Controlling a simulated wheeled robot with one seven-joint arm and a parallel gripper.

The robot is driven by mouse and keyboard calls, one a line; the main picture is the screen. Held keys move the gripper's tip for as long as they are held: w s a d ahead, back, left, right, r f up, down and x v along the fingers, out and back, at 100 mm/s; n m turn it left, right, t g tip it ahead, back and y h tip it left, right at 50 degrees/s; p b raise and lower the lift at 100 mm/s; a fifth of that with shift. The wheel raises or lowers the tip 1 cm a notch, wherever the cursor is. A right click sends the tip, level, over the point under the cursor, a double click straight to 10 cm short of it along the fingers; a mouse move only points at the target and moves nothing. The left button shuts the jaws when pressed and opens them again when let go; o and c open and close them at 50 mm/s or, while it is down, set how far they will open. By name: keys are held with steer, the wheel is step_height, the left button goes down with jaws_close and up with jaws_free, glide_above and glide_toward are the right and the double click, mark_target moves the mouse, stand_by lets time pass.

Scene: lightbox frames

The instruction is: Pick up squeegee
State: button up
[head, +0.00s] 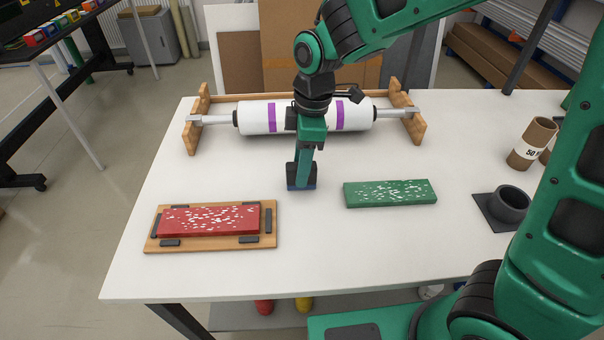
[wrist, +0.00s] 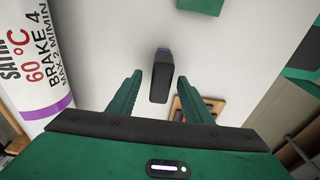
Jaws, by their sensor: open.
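The squeegee, a small upright dark block with a blue lower edge (head: 293,183), stands near the middle of the white table, partly hidden by my gripper. My gripper (head: 305,172) points down right at it. In the wrist view the squeegee (wrist: 161,80) shows as a dark grey handle with a blue end, between the two green fingers (wrist: 158,79). The fingers are open, with a visible gap on each side of it. The head view does not show clearly how far the fingertips are above the table.
A white roll with purple bands (head: 262,117) lies in a wooden cradle behind. A red speckled slab (head: 210,219) sits on a wooden board (head: 190,245) at left. A green speckled slab (head: 390,193) lies right. A black cup (head: 511,203) and cardboard tubes (head: 530,145) stand farther right.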

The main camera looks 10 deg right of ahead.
steer(key=shift+f, duration=0.3)
jaws_close()
steer(key=shift+r, duration=0.15)
steer(key=shift+r, duration=0.6)
step_height(320, 180, up, 3)
steer(key=shift+f, duration=0.2)
steer(key=s+a+r, duration=0.7)
steer(key=s+a, duration=0.1)
steer(key=shift+a, duration=0.25)
